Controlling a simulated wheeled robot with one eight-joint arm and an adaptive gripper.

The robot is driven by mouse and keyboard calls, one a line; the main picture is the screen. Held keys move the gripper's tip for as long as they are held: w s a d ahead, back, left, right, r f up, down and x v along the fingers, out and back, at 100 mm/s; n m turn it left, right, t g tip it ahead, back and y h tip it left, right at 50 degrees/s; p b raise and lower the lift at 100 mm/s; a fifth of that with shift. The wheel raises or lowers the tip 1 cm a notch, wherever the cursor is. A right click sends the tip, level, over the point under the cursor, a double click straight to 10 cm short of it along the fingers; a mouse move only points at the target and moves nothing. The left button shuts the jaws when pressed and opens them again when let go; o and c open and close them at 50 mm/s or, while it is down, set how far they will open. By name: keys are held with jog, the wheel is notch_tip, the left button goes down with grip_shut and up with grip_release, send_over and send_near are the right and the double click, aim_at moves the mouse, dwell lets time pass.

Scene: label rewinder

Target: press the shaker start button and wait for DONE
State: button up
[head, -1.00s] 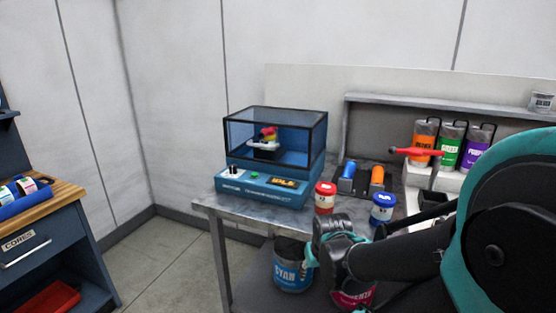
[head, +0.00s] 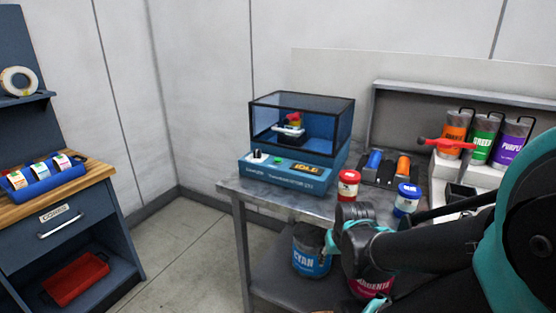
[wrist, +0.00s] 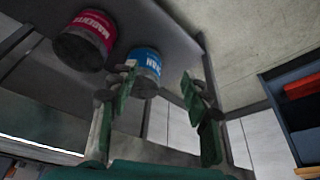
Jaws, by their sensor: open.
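The shaker (head: 290,178) stands on the grey bench, with a dark-framed clear hood (head: 303,115) over a blue base. A small green button (head: 278,160) sits on its front panel, beside a white-and-black knob. The display (head: 307,168) right of the button appears to read IDLE. Under the hood are a white piece and something red-topped, too small to make out. My gripper (wrist: 158,85) is open and empty, its two fingers apart in the wrist view. In the head view it is low in front of the bench, below and right of the shaker, and partly hidden by my arm.
A red-lidded jar (head: 348,187) and a blue-lidded jar (head: 407,199) stand right of the shaker. Cyan (head: 311,255) and magenta (head: 372,284) cans are on the lower shelf. A cabinet (head: 75,238) stands left, with open floor between.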

grip_shut()
dwell(1.4)
